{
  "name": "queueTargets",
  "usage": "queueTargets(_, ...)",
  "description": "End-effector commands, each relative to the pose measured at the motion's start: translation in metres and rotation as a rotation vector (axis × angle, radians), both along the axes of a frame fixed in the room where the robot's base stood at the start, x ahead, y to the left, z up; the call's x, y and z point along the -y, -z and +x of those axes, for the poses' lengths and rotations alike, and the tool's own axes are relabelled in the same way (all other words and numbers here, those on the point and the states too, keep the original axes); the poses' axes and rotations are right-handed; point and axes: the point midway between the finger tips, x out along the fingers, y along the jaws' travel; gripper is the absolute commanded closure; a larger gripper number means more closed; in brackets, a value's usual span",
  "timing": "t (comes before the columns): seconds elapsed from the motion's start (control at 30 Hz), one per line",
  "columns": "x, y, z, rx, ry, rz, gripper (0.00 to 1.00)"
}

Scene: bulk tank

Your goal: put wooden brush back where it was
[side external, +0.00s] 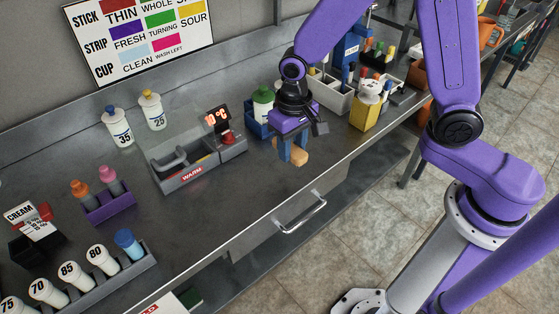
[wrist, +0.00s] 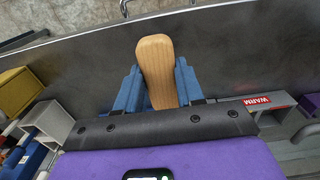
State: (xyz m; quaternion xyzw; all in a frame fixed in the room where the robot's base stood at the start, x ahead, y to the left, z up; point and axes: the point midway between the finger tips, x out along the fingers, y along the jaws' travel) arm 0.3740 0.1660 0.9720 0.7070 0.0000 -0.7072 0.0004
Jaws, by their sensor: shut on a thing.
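The wooden brush shows as a light tan rounded wooden piece (wrist: 156,70) between the two blue fingers of my gripper (wrist: 157,88) in the wrist view. In the side external view, my gripper (side external: 292,152) is shut on the wooden brush (side external: 299,157), above the steel bench near its front edge. The far end of the brush is hidden by the gripper in both views. I cannot tell whether the brush touches the bench.
A grey warmer (side external: 200,158) marked WARM stands left of my gripper. A yellow container (side external: 367,107) and a grey bin (side external: 328,94) stand to the right. A green-capped bottle (side external: 263,102) is behind. Bare bench (side external: 225,205) lies front left. A drawer handle (side external: 302,213) is below the edge.

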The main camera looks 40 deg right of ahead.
Motion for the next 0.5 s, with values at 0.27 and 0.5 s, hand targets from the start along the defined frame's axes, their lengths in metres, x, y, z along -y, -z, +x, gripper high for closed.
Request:
queueTargets(0.27,-0.009,0.027,0.021,0.0,0.001,0.0,0.91)
queueTargets(0.5,-0.012,0.041,0.028,-0.003,0.0,-0.002,0.91)
